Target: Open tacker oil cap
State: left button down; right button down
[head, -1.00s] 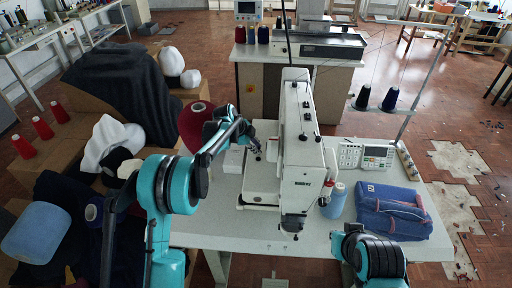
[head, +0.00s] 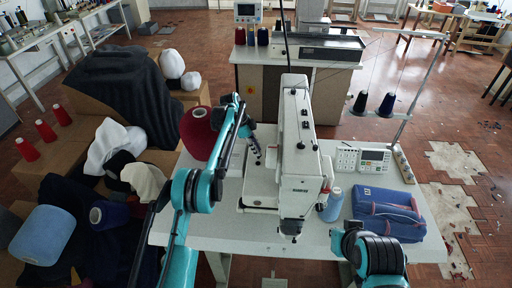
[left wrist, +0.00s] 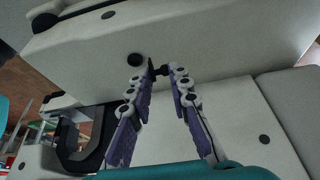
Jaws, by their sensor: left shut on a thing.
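The tacker (head: 296,140) is a white sewing machine standing on a pale table in the head view. Its white body also fills much of the left wrist view (left wrist: 215,40). My left gripper (head: 256,154) is at the left side of the tacker's body. In the left wrist view, the left gripper's (left wrist: 163,70) purple fingers close in on a small dark piece (left wrist: 163,69) against the white casing, which looks like the oil cap. The fingertips partly hide it. My right arm shows at the lower right of the head view, but its gripper does not.
A blue thread cone (head: 332,204), a blue bag (head: 387,214) and a control panel (head: 362,158) stand right of the tacker. A dark red cone (head: 197,133) is close to my left forearm. Boxes with cloth and cones crowd the left side.

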pick_arm(q)
jog(key=c, duration=1.5)
grip_release()
jog(key=v, duration=0.7)
jog(key=shift+r, duration=0.25)
jog(key=shift+c, duration=0.4)
